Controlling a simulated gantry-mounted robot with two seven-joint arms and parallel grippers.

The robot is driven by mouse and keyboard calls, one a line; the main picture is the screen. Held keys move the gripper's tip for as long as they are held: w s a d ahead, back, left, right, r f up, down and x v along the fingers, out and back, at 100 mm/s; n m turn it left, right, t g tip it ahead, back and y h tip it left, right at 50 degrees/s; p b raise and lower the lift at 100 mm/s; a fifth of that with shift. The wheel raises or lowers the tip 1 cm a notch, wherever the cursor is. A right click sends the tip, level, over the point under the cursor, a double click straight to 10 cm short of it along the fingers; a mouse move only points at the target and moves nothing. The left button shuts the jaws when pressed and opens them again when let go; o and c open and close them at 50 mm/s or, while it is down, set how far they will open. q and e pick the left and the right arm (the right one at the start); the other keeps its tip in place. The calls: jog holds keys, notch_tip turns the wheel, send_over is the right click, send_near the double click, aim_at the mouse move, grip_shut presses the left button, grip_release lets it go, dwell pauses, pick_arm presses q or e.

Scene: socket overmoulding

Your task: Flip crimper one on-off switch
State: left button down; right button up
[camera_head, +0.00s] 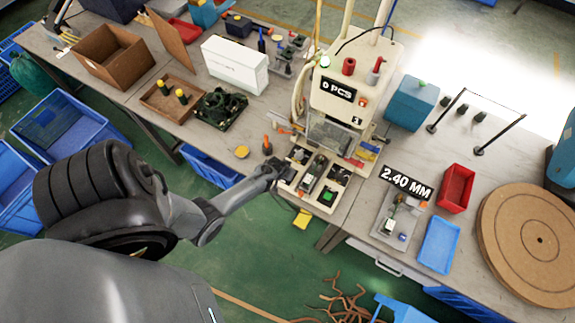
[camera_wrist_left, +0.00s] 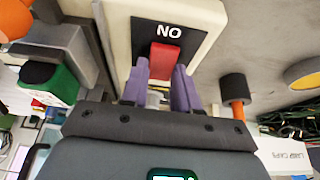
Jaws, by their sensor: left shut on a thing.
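The crimper (camera_head: 334,108) is a cream machine on the bench, with a "0 PCS" display and a low front base holding small parts. In the left wrist view its on-off switch (camera_wrist_left: 165,56) is a red rocker on a black plate, with lettering that reads "NO" in this view. My left gripper (camera_head: 280,168) is at the left side of the crimper's base. In the left wrist view its purple fingers (camera_wrist_left: 160,72) are closed around the red switch from both sides. The switch is hidden in the head view. My right gripper is not in view.
An orange-handled tool (camera_head: 267,145) stands on the bench close to the left gripper. A white box (camera_head: 235,64) and a green wire bundle (camera_head: 220,105) lie farther left. Right of the crimper are a "2.40 MM" station (camera_head: 397,215), a red bin (camera_head: 456,188) and a blue tray (camera_head: 439,245).

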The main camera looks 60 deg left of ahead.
pick_arm(q)
jog(key=c, duration=0.8)
grip_release()
jog(key=shift+c, duration=0.2)
jog(key=shift+s+d+r, duration=0.15)
jog(key=shift+s+r, duration=0.1)
jog(key=shift+r, duration=0.3)
jog(key=p+v, duration=0.1)
jog(key=v, duration=0.8)
jog(key=shift+r+p, duration=0.25)
jog(key=shift+p, duration=0.15)
jog(key=shift+s+d, duration=0.1)
jog(key=shift+d, duration=0.05)
jog(key=shift+s, duration=0.1)
